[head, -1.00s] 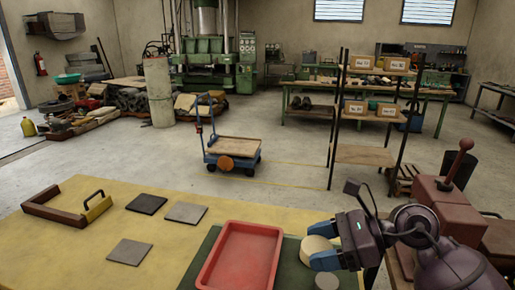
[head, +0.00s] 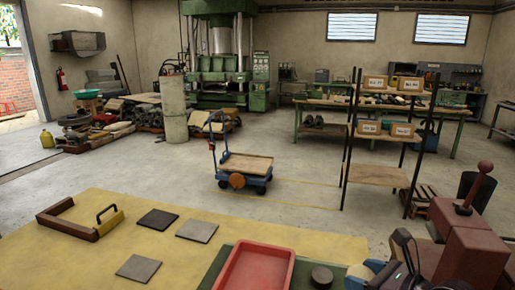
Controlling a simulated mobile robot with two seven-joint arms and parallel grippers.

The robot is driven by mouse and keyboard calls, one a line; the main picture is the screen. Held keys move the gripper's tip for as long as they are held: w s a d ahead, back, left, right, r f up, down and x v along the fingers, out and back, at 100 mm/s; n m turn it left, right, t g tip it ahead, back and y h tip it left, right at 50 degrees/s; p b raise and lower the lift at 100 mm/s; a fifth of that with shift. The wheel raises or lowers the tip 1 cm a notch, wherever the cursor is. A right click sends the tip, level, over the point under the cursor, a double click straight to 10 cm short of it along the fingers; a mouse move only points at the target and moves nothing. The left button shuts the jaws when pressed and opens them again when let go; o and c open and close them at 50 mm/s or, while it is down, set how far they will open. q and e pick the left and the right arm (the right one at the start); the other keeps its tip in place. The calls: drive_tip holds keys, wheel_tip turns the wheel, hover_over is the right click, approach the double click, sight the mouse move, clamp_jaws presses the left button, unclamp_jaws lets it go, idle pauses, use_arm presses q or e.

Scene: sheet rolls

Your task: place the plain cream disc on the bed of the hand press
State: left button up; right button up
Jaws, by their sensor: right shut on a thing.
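My right gripper (head: 364,275) is at the bottom edge, right of centre, partly cut off. Its blue fingers are shut on the plain cream disc (head: 359,270), of which only a small part shows. The hand press (head: 470,250) is the red machine at the lower right, with a lever ending in a dark red ball. My right arm and the picture edge hide its bed. My left gripper is out of view.
A red tray (head: 257,268) and a dark round disc (head: 321,277) lie on a green mat left of my right gripper.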

drive_tip(key=shift+s+a+r+m+t+h, duration=0.15)
drive_tip(key=shift+s+a+m+t+h, duration=0.1)
drive_tip(key=shift+m+t+h, duration=0.25)
drive_tip(key=shift+s+a+f+h, duration=0.3)
drive_tip(key=shift+s, duration=0.1)
